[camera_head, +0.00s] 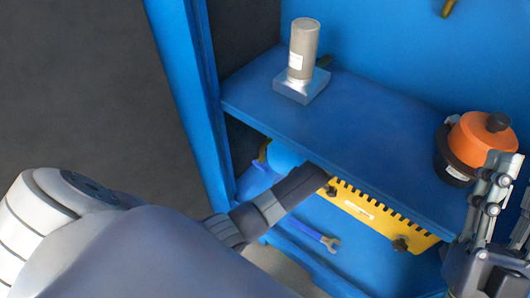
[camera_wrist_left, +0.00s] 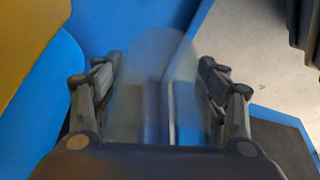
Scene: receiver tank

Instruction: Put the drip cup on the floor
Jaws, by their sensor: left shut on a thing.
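The drip cup (camera_wrist_left: 163,60) is a clear, see-through cup in the left wrist view. My left gripper (camera_wrist_left: 160,78) is shut on it, with one finger on each side. In the head view my left arm reaches under the blue shelf, and the fingers and cup are hidden there. The floor shows as a pale grey patch in the left wrist view (camera_wrist_left: 258,60) and as a small strip below my arm in the head view (camera_head: 280,265). My right gripper (camera_head: 508,188) is at the right edge of the head view, empty, its fingers apart.
The blue shelf (camera_head: 350,110) carries a grey cylinder on a block (camera_head: 303,50) and an orange-and-black round part (camera_head: 482,138). A wrench (camera_head: 318,236) lies below. A blue post (camera_head: 185,90) stands left.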

